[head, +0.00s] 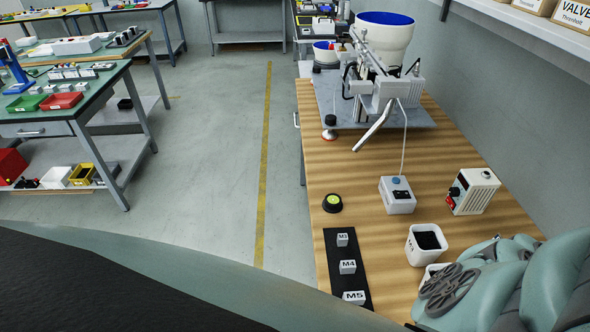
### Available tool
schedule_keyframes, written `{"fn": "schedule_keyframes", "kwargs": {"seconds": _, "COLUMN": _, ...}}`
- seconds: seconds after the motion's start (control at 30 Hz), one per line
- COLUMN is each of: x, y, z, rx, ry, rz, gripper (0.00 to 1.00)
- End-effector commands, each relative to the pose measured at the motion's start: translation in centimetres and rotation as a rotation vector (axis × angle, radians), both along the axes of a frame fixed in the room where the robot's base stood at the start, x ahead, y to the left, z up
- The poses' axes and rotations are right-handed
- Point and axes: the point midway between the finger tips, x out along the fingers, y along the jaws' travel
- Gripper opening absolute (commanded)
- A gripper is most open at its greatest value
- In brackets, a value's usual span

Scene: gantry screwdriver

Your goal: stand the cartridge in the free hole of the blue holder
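I cannot make out the cartridge or the blue holder in the head view.
A black strip (338,270) with M3, M4 and M5 blocks lies along the table's left edge. A white bin (425,243) with black contents, a control box (397,193) and a power unit (472,191) stand nearby. A bowl feeder (385,42) stands behind.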

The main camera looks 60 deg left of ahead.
Motion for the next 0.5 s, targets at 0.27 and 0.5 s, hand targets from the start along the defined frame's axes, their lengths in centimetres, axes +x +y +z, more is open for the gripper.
{"fn": "schedule_keyframes", "kwargs": {"seconds": 0.27, "x": 0.09, "y": 0.08, "z": -0.45, "rx": 0.0, "ry": 0.0, "rz": 0.003, "gripper": 0.48}}
{"fn": "schedule_keyframes", "kwargs": {"seconds": 0.5, "x": 0.08, "y": 0.06, "z": -0.44, "rx": 0.0, "ry": 0.0, "rz": 0.002, "gripper": 0.66}}
